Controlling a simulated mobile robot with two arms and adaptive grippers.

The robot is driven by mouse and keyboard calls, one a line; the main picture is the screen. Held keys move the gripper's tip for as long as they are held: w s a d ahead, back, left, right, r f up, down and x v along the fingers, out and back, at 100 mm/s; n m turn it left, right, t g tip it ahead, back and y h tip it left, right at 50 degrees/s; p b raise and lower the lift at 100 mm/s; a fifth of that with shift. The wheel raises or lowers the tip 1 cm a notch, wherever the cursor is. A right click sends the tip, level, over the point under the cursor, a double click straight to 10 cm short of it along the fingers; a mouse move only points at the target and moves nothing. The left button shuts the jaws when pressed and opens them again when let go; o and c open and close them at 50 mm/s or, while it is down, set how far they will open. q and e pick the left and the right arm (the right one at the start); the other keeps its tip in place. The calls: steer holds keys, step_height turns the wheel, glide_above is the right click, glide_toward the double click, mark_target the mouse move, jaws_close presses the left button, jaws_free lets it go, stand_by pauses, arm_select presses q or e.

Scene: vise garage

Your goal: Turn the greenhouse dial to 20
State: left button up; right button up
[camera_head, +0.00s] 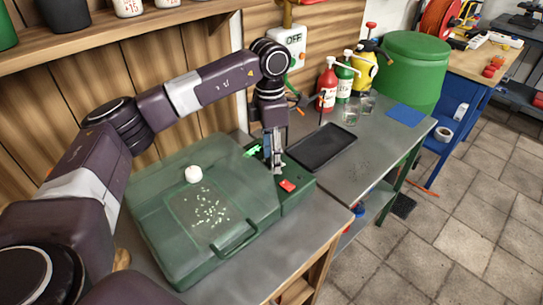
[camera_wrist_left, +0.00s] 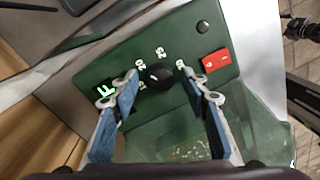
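The greenhouse (camera_head: 176,259) is a green case with a see-through lid and a white knob on top. Its green control panel (camera_wrist_left: 125,57) carries the black round dial (camera_wrist_left: 160,74), with white numbers around it that I cannot read surely. My left gripper (camera_head: 274,163) points down over the panel and hides the dial in the head view. In the left wrist view my left gripper (camera_wrist_left: 160,80) is open, one finger on each side of the dial, with gaps to it. My right gripper is in neither view.
A black tray (camera_head: 322,147) lies behind the panel. Bottles (camera_head: 328,85), small glasses and a green barrel (camera_head: 413,70) stand farther back.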

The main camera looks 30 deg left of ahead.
arm_select(q)
step_height(320, 180, up, 12)
steer(key=shift+w+a, duration=0.25)
stand_by(0.5)
steer(key=shift+f, duration=0.1)
